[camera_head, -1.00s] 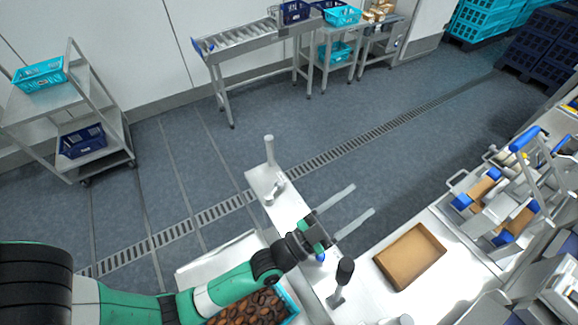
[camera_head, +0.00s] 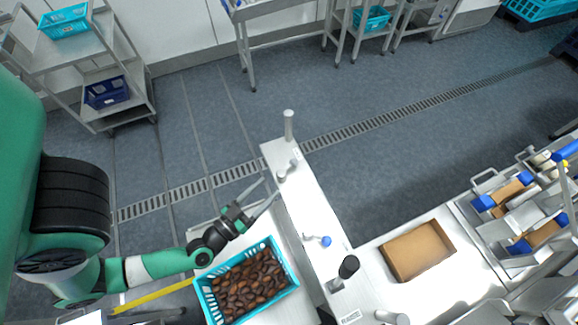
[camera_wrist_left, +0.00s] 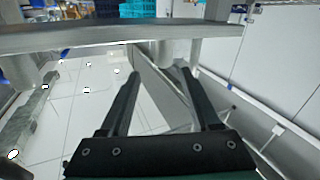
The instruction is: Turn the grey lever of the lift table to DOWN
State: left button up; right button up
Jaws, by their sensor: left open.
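A small grey fitting (camera_head: 287,170), which may be the grey lever, stands on the left edge of the narrow white worktop (camera_head: 305,200). Its setting and any DOWN mark cannot be read. My left gripper (camera_head: 271,187) is open and empty, its two fingers pointing up and right toward the fitting, just short of it. In the left wrist view the open fingers (camera_wrist_left: 158,72) frame a pale rounded part (camera_wrist_left: 158,48) below a grey metal edge; I cannot tell whether it is the lever. My right gripper is not in view.
A grey post (camera_head: 288,125), a blue-knobbed lever (camera_head: 325,241) and a black-handled lever (camera_head: 349,267) stand along the worktop. A brown tray (camera_head: 388,257) lies to the right.

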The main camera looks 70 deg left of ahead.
aim_at(284, 171)
pick_arm(q)
jog(key=shift+w+a+f+b, duration=0.15)
jog(key=shift+w+a+b, duration=0.15)
jog(key=shift+w+a, duration=0.05)
jog(key=b+x, duration=0.1)
jog(key=x, duration=0.8)
jog(key=shift+w+a, duration=0.25)
jog(key=shift+a, duration=0.05)
